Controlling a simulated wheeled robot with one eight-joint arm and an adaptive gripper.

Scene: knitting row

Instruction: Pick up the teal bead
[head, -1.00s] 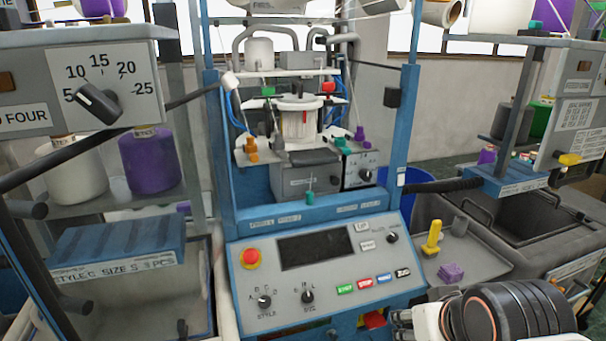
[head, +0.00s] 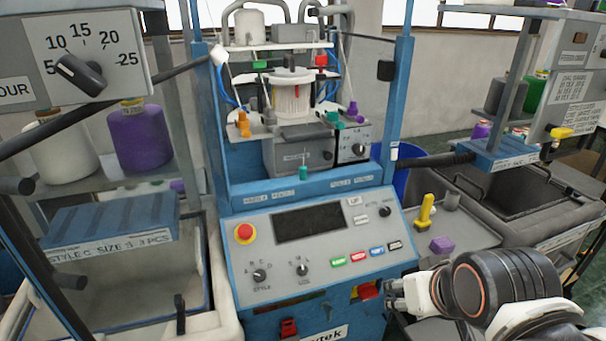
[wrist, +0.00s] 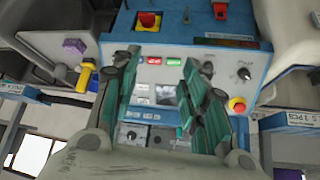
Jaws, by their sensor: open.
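A small teal bead (head: 304,172) stands upright on the blue ledge above the control panel of the knitting machine, with a thin pin rising from it. A second teal piece (head: 333,117) sits higher, by the white cylinder. My gripper (head: 391,293) is at the lower right, beside the panel's right edge, below and well apart from the bead. In the upside-down wrist view my gripper (wrist: 163,62) is open and empty, its teal-padded fingers spread over the panel. A small teal spot (wrist: 178,132) between the fingers appears to be the bead, partly hidden by a finger.
The control panel (head: 280,240) has a screen, knobs, coloured buttons and a red stop button (head: 244,232). A grey tray at right holds a yellow peg (head: 426,211) and a purple block (head: 442,244). Shelves with yarn cones flank the machine. Dark rods jut in from both sides.

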